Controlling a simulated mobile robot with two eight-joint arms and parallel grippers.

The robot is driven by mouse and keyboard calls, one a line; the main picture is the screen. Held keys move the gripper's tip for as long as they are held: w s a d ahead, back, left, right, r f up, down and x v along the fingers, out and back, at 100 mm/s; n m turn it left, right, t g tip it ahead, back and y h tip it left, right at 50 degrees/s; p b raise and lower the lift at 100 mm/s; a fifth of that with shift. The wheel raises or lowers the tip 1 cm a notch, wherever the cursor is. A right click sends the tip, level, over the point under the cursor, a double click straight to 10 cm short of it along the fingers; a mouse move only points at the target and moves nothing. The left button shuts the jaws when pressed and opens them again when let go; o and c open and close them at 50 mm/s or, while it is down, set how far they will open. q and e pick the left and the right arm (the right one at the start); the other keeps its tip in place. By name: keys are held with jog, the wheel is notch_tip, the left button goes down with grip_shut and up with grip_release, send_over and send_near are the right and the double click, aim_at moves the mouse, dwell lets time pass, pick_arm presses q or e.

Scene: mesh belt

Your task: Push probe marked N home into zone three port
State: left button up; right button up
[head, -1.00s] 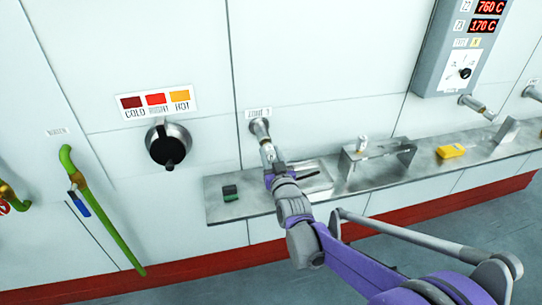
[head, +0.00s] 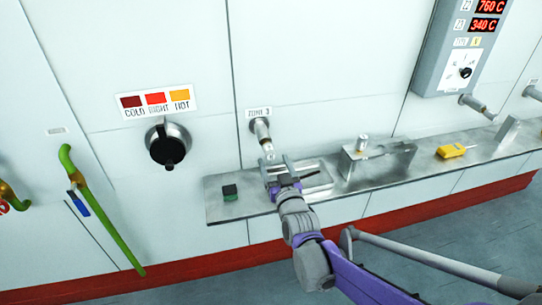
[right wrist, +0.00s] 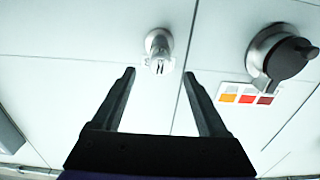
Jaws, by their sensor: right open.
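The zone three port (head: 259,127) is a round metal stub on the white wall under a "ZONE 3" label (head: 258,113). A slim metal probe (head: 266,148) sticks out of it, angled down; I cannot read a mark on it. In the right wrist view, the port (right wrist: 158,38) and probe end (right wrist: 157,66) sit ahead of the fingers. My right gripper (head: 277,162) is open and empty, just below and apart from the probe; its two fingers also show in the right wrist view (right wrist: 159,74). My left gripper is not in view.
A metal shelf (head: 235,210) runs below the ports, with a dark green block (head: 230,192), a metal bracket (head: 380,160) and a yellow device (head: 452,151). A black knob (head: 168,146) and a green pipe (head: 100,210) are left. A display box (head: 462,45) hangs right.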

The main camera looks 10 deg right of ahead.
jog(key=s, duration=0.5)
jog(key=shift+s+d, duration=0.1)
jog(key=shift+s, duration=0.3)
jog(key=s+d+f+g+p, duration=0.1)
jog(key=s+f+g, duration=0.2)
jog(key=s, duration=0.6)
jog(key=s+d+f+g+p, duration=0.1)
jog(key=s+f+g, duration=0.2)
jog(key=s, duration=0.6)
jog(key=s+d+f+g+p, duration=0.1)
jog(key=s+f+g, duration=0.3)
jog(key=s, duration=0.5)
jog(key=g+p, duration=0.1)
jog(key=g, duration=0.1)
jog(key=shift+g+h, duration=0.3)
